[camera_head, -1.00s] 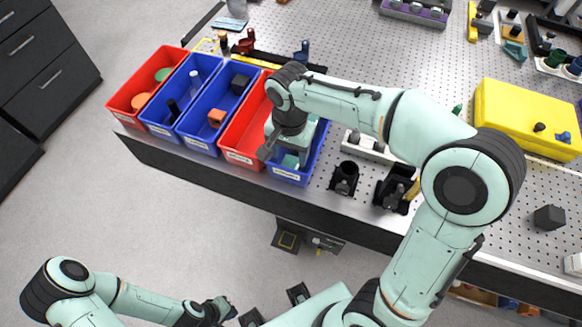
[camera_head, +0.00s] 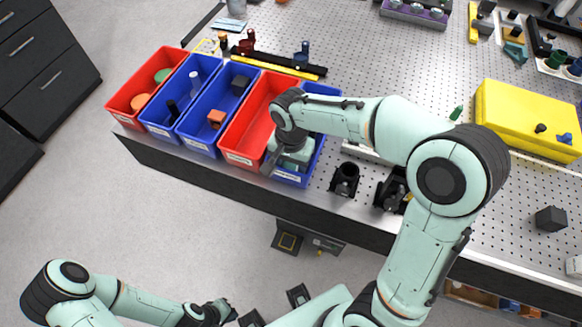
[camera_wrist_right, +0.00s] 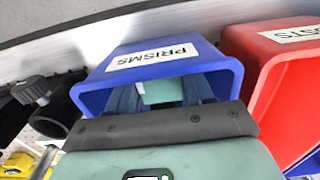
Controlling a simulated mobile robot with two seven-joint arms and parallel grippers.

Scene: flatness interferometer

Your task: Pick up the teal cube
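The teal cube (camera_wrist_right: 161,92) is inside the blue bin labelled PRISMS (camera_wrist_right: 222,74), of which only a small part shows in the right wrist view. That bin is the rightmost of the row in the head view (camera_head: 321,150). My right gripper reaches down into this bin; its wrist and arm hide the cube and most of the fingers in the head view. Bluish shapes flank the cube in the wrist view, but whether the fingers touch it is unclear. My left gripper (camera_head: 222,312) is low near the bottom edge, away from the bench, its opening unclear.
A red bin (camera_head: 236,143) stands directly left of the PRISMS bin, with more blue and red bins beyond. Black holders (camera_head: 345,180) stand to its right. A yellow case (camera_head: 527,115) lies on the perforated bench further right.

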